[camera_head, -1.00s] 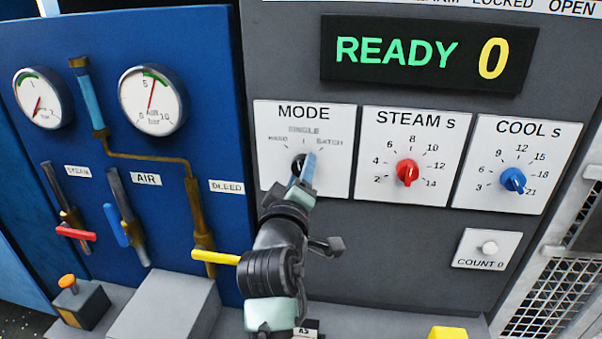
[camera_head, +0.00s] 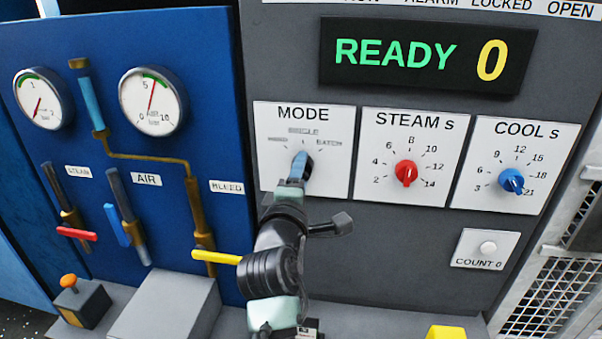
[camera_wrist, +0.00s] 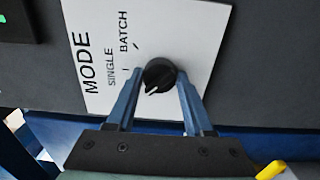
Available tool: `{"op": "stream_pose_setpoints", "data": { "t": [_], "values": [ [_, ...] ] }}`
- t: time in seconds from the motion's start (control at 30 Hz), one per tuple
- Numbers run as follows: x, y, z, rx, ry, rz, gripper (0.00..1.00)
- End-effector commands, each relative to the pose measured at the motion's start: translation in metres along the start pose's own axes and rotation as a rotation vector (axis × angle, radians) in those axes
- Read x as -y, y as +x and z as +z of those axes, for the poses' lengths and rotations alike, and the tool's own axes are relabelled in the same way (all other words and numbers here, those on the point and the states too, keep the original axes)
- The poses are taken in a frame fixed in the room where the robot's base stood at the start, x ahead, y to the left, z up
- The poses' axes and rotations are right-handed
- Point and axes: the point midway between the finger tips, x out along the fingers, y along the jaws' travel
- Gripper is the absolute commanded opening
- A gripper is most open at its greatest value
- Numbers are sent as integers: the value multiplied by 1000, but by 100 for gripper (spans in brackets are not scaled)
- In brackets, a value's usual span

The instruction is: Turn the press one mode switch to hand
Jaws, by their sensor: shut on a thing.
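The press mode switch is a black round knob (camera_wrist: 160,73) on the white MODE plate (camera_head: 333,178), with marks labelled HAND, SINGLE and BATCH. In the head view the knob is mostly hidden behind a blue finger. My gripper (camera_wrist: 159,82) is shut on the knob, one blue finger on either side of it in the wrist view; it also shows in the head view (camera_head: 299,166). A white line on the knob points down and slightly left in the wrist view, toward the plate's HAND side. The HAND label is hidden by a finger in that view.
To the right are the red STEAM knob (camera_head: 406,173), the blue COOL knob (camera_head: 511,181) and a COUNT button (camera_head: 488,248). A display (camera_head: 425,55) above reads READY 0. On the left, a blue panel carries gauges and valve levers, with the yellow BLEED lever (camera_head: 216,256) close to my arm.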

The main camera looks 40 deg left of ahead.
Motion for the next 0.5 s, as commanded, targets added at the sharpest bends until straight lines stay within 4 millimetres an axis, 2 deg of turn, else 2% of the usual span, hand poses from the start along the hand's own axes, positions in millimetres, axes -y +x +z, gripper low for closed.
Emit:
{"op": "stream_pose_setpoints", "data": {
  "t": [0.4, 0.43, 0.5],
  "values": [
    [1, 0, 0, 1, -8, -1, 0],
    [1, 0, 0, 1, -8, -1, 54],
    [1, 0, 0, 1, -8, -1, 67]
  ]
}}
